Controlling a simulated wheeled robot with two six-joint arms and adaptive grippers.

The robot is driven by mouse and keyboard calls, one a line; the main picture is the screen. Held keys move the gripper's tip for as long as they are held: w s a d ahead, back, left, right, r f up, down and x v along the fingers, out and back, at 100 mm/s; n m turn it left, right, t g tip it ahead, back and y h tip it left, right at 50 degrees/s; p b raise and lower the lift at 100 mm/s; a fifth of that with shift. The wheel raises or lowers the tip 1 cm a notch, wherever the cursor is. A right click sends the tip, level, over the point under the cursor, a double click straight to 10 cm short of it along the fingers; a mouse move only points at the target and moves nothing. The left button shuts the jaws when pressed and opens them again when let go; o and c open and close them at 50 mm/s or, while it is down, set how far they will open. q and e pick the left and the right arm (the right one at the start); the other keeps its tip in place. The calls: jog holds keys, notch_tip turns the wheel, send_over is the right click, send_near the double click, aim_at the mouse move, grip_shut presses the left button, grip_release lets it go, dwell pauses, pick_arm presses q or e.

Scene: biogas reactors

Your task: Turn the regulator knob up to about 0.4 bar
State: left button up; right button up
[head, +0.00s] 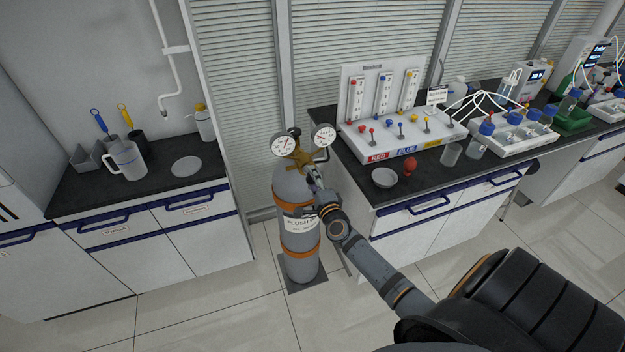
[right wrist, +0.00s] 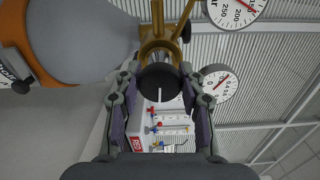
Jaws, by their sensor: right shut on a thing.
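The regulator is a brass body (head: 298,160) on top of a grey gas cylinder (head: 297,240) with orange bands. It carries two round dials, a left gauge (head: 284,145) and a right gauge (head: 324,134). In the right wrist view one gauge (right wrist: 238,9) shows 200 and 250, and a smaller gauge (right wrist: 217,83) has a red needle; its exact reading is too small to tell. The black regulator knob (right wrist: 160,82) with a white line sits between the fingers of my right gripper (head: 312,178), shut on it. My left gripper is not in view.
A bench with flowmeters (head: 383,95) and several coloured valves stands right of the cylinder, with a small dish (head: 384,178) and a red ball (head: 410,165) near its edge. A left bench holds a jug (head: 126,161). Floor in front of the cylinder is clear.

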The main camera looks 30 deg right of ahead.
jog(key=shift+f+m, duration=0.1)
jog(key=shift+m, duration=1.8)
jog(key=o, duration=1.2)
jog(key=shift+s, duration=0.1)
jog(key=v, duration=1.2)
